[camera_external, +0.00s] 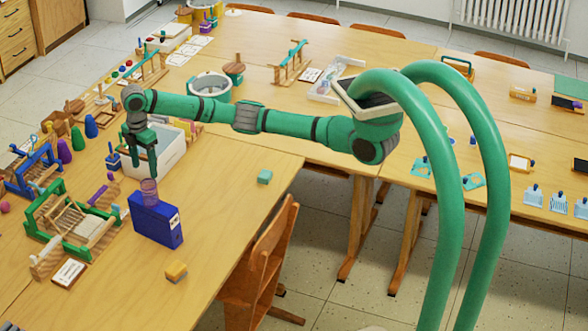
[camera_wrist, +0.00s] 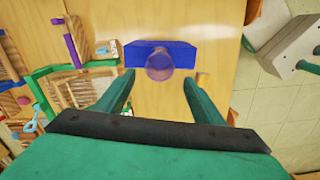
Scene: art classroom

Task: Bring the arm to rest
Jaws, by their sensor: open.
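My gripper (camera_external: 142,165) is green and points down above the left table, at the end of my stretched-out arm. In the wrist view its two fingers (camera_wrist: 160,100) are spread apart with nothing between the tips. Just below and ahead of it stands a blue box (camera_external: 157,220) with a white label. A purple see-through cylinder (camera_external: 149,192) sits at the top of the box. The box (camera_wrist: 205,54) and the cylinder (camera_wrist: 159,65) also show in the wrist view, beyond the fingertips. I cannot tell how far the cylinder is from the fingertips.
A green wooden loom (camera_external: 75,220) and a blue one (camera_external: 32,170) stand left of the box. A grey bin (camera_external: 172,155) stands behind the gripper.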

